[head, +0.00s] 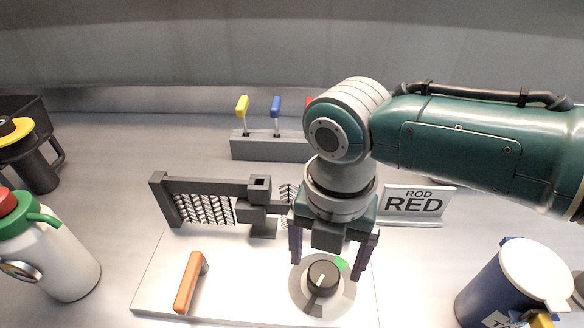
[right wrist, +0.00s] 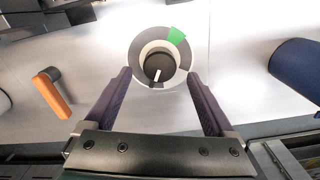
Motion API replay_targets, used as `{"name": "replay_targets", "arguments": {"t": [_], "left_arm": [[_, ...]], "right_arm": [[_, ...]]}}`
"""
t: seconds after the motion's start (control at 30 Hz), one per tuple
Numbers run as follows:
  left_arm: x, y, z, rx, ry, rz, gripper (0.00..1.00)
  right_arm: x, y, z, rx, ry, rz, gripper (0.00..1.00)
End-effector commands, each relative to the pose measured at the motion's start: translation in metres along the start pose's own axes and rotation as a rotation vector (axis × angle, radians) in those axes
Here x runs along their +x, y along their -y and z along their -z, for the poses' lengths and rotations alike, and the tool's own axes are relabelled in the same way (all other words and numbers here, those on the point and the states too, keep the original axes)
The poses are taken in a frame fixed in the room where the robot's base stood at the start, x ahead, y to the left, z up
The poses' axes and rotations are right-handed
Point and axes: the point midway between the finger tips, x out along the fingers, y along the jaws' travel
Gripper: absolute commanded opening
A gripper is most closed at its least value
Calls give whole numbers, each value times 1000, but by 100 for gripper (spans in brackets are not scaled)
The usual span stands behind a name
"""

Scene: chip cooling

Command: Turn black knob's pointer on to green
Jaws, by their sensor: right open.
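The black knob (head: 322,274) sits on a round grey dial (head: 342,301) on the white panel. A green mark (head: 341,264) lies on the dial's upper right side. In the right wrist view the knob (right wrist: 159,67) has a white pointer line (right wrist: 157,75) toward its lower edge, off the green mark (right wrist: 176,35). My right gripper (head: 328,268) is open, pointing down, with one finger on each side of the knob. A gap shows between the knob and each finger. Finger height relative to the knob is hard to tell. My left gripper is not in view.
An orange handle (head: 188,283) and a dark bracket with springs (head: 205,187) stand left of the knob. A lever block (head: 262,146) and a "ROD RED" sign (head: 415,203) are behind. A white bottle (head: 60,260) and a blue jug (head: 490,285) flank the panel.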

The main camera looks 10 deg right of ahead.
Motion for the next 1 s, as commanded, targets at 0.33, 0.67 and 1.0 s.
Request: {"name": "replay_targets", "arguments": {"t": [0.33, 0.67, 1.0], "left_arm": [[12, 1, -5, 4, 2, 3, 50], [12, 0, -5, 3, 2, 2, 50], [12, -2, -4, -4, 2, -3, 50]], "right_arm": [[33, 0, 0, 0, 0, 0, 88], [33, 0, 0, 0, 0, -1, 77], [33, 0, 0, 1, 0, 0, 39]]}}
